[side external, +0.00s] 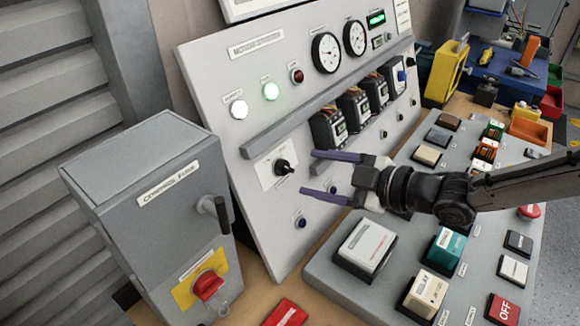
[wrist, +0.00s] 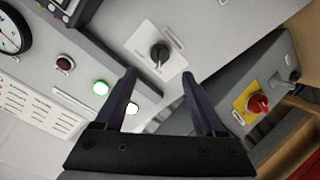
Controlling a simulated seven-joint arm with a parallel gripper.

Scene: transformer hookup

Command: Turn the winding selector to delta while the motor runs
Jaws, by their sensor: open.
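The winding selector appears to be the black rotary knob (side external: 284,167) on a white plate on the upright grey panel; it also shows in the wrist view (wrist: 160,53), just ahead of the fingertips. Its position markings are too small to read. My gripper (side external: 306,174) is open and empty, its two dark purple fingers pointing at the panel beside the knob. In the wrist view my gripper (wrist: 158,74) has a finger on each side below the knob, apart from it. No motor can be made out; a green lamp (side external: 271,91) on the panel is lit.
A grey control box (side external: 150,200) with a red rotary switch (side external: 207,285) on yellow stands left of the panel. A sloped desk (side external: 330,255) with several buttons lies below my arm. A grey ledge (side external: 300,123) and black contactors (side external: 327,127) sit above the knob.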

